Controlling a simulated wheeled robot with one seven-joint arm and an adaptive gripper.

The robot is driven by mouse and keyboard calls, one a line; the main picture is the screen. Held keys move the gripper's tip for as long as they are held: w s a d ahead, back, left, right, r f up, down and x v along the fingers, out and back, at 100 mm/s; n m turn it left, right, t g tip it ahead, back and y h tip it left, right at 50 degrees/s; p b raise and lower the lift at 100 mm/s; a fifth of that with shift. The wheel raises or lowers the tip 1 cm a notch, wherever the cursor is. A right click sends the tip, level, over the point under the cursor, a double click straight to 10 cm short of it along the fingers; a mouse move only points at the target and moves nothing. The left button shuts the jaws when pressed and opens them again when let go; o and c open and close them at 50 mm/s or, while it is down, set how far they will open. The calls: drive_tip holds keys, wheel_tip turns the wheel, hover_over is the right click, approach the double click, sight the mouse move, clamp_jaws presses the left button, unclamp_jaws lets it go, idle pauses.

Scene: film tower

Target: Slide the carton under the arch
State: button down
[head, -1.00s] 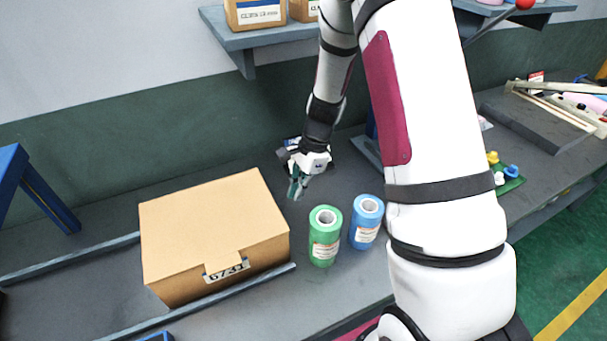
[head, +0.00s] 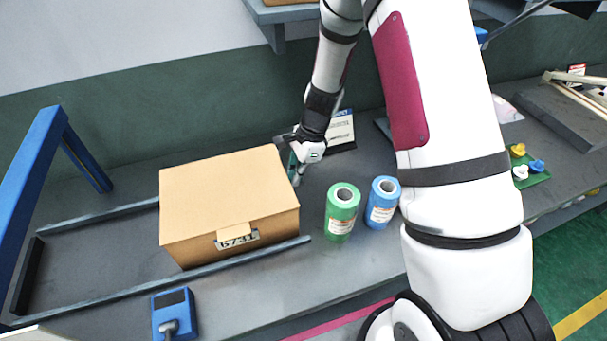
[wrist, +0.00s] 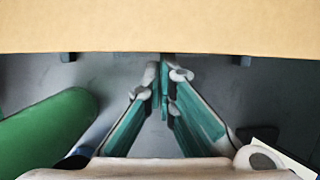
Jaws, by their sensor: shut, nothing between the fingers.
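The carton (head: 228,190) is a closed tan box with a label on its front. It sits between two low grey rails on the bench. The blue arch (head: 38,160) stands at the left over the rails, and the carton is to its right, apart from it. My gripper (head: 294,176) is at the carton's right side, low and towards the back. In the wrist view the carton (wrist: 160,28) spans the top, and my gripper's shut, empty fingertips (wrist: 164,76) are close to its edge. I cannot tell whether they touch it.
A green roll (head: 341,212) and a blue roll (head: 382,203) stand right of the carton. A blue device (head: 174,314) is at the front, beside the front rail (head: 215,262). A sign (head: 340,130) stands behind my gripper. The track between carton and arch is clear.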

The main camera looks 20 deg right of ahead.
drive_tip(key=a, duration=1.2)
drive_tip(key=a+b, duration=0.1)
drive_tip(key=a, duration=2.4)
drive_tip(key=shift+s, duration=0.35)
